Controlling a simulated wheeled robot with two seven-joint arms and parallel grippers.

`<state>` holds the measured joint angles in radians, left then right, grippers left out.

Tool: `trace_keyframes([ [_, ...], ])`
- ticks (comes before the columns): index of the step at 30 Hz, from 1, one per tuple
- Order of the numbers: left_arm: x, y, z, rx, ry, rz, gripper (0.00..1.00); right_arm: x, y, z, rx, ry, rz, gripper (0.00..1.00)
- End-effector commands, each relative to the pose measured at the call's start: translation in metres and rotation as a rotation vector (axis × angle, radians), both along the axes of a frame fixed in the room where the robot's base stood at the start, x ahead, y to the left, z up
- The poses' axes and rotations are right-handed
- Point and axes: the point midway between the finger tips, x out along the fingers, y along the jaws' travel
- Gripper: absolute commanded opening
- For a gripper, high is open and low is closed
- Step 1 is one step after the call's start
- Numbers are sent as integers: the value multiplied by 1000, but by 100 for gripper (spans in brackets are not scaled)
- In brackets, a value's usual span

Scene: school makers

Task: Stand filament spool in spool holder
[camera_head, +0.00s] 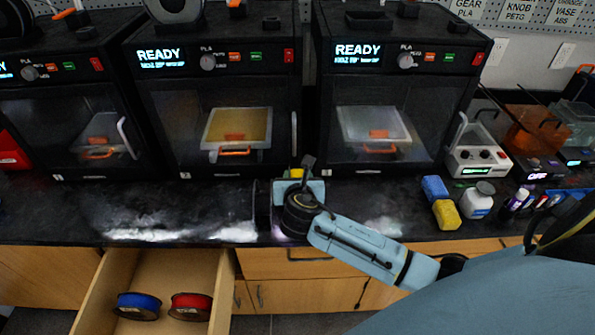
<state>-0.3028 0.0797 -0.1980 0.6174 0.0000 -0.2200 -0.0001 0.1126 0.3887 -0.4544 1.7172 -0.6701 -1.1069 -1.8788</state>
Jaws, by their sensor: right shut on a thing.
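My right gripper (296,182) is over the dark counter in front of the gap between the middle and right printers. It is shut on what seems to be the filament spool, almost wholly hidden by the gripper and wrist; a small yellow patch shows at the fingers. A low black piece that looks like an empty spool holder (369,20) is on top of the right printer. A grey round spool (178,8) stands on top of the middle printer. My left gripper is out of view.
Three printers stand along the back of the counter (180,205). An open drawer (170,268) below holds a blue spool (137,306) and a red spool (190,306). Blue and yellow blocks (446,214), a white jar (480,200) and small devices crowd the right.

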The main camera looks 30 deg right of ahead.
Motion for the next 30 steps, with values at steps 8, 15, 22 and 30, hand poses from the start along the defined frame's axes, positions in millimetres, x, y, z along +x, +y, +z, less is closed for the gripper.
trace_keyframes([
  [8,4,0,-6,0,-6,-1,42,32,-20,-7,-1,-1,-1,0],
  [15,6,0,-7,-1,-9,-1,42,31,-19,-13,-2,-3,0,0],
  [22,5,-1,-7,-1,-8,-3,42,31,-19,-17,-2,-2,0,0],
  [30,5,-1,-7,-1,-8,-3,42,31,-19,-17,-1,0,0,62],
])
